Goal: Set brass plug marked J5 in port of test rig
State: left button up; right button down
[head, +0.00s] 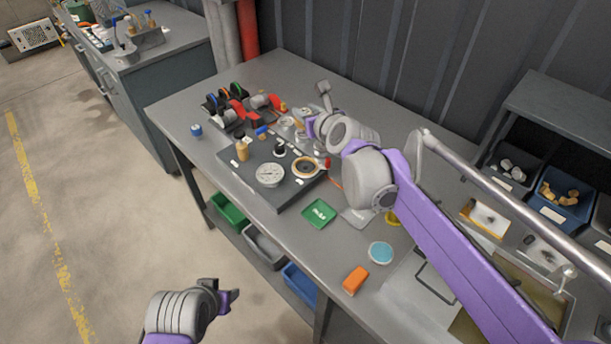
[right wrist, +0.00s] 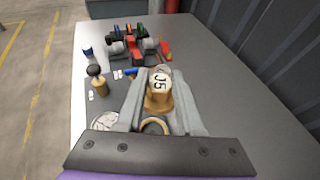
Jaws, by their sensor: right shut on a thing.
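The brass plug (right wrist: 158,92) has a white top marked J5. It is held upright between the fingers of my right gripper (right wrist: 158,100), which are shut on it. In the head view my right gripper (head: 308,126) is over the back right of the test rig (head: 287,197), partly hidden by its own wrist. The rig is a dark block with a round gauge (head: 269,175) and a brass-ringed port (head: 306,168). In the wrist view the port ring (right wrist: 154,126) shows between the fingers, below the plug; the plug looks apart from it. My left gripper (head: 221,296) is empty, off the table's front edge.
A red and black rack (head: 238,112) with coloured parts stands behind the rig. Bins (head: 563,192) stand at the right.

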jog(key=f+b, duration=0.1)
jog(key=f, duration=0.3)
jog(key=f+b, duration=0.2)
jog(key=f, duration=0.2)
jog(key=f+b, duration=0.1)
jog(key=f, duration=0.3)
jog(key=shift+w+f, duration=0.3)
pick_arm(q)
notch_tip(320, 180, down, 6)
jog(key=shift+s+f+b, duration=0.15)
jog(key=shift+f+b, duration=0.05)
jog(key=shift+b, duration=0.1)
pick_arm(e)
jog(key=shift+f, duration=1.95)
pick_arm(q)
jog(key=shift+f, duration=0.1)
pick_arm(e)
jog(key=shift+s+f, duration=0.1)
jog(key=c, duration=0.5)
grip_release()
jog(key=shift+c, duration=0.2)
jog(key=shift+r, duration=0.25)
pick_arm(q)
jog(key=shift+r+p, duration=0.4)
jog(key=shift+r, duration=0.1)
pick_arm(e)
jog(key=v, duration=1.2)
